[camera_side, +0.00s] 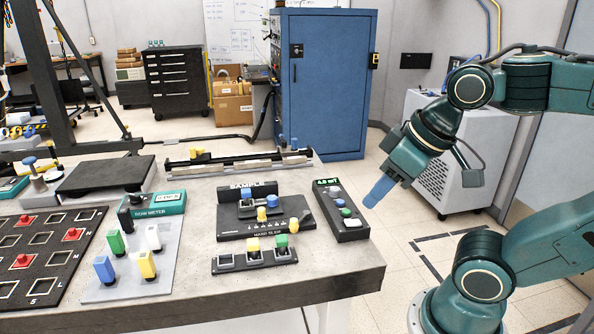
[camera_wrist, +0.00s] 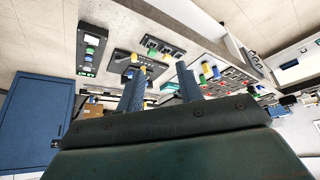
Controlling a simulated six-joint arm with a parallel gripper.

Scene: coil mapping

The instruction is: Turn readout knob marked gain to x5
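The readout (camera_side: 352,226) is a long black box at the right end of the table, with a lit green display (camera_side: 327,183) and several small knobs or buttons, among them a green one (camera_side: 339,203) and a pale one (camera_side: 346,212). Its markings are too small to read, so I cannot tell which knob is gain or its setting. The readout (camera_wrist: 94,39) also shows upper left in the wrist view. My gripper (camera_side: 371,202) hangs just right of the readout, past the table edge, touching nothing. In the wrist view my gripper (camera_wrist: 160,69) has two blue fingers apart, nothing between them.
Left of the readout stand a black stepped fixture (camera_side: 232,222) with blue and yellow parts and a low black block (camera_side: 228,264) with yellow and green pieces. A rail (camera_side: 235,163) lies behind. A blue cabinet (camera_side: 325,90) stands beyond the table.

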